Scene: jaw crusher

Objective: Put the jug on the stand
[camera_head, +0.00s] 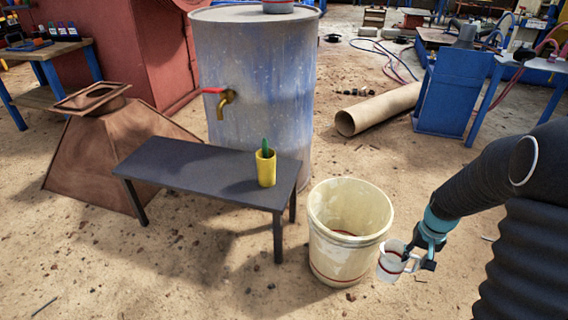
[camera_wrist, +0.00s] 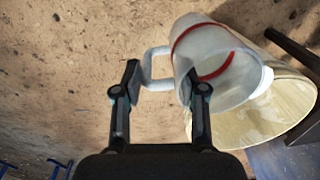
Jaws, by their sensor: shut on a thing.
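The jug (camera_head: 391,263) is white with a red band. It is in my gripper (camera_head: 418,250), just right of a cream bucket, in the head view. In the wrist view the jug (camera_wrist: 214,62) hangs tilted, its open mouth facing down right, with its handle between the fingers of my gripper (camera_wrist: 163,88). The gripper is shut on it. A low dark table, which looks like the stand (camera_head: 180,163), is left of the bucket, apart from the jug. A yellow cup (camera_head: 266,170) with a green item in it is on its right end.
The cream bucket (camera_head: 324,260) stands between the stand and my gripper; its rim (camera_wrist: 296,92) shows behind the jug. A large blue-grey drum (camera_head: 270,90) with a brass tap (camera_head: 226,99) rises behind the stand. A rusty hopper (camera_head: 75,160) is at left. The stand's left part is clear.

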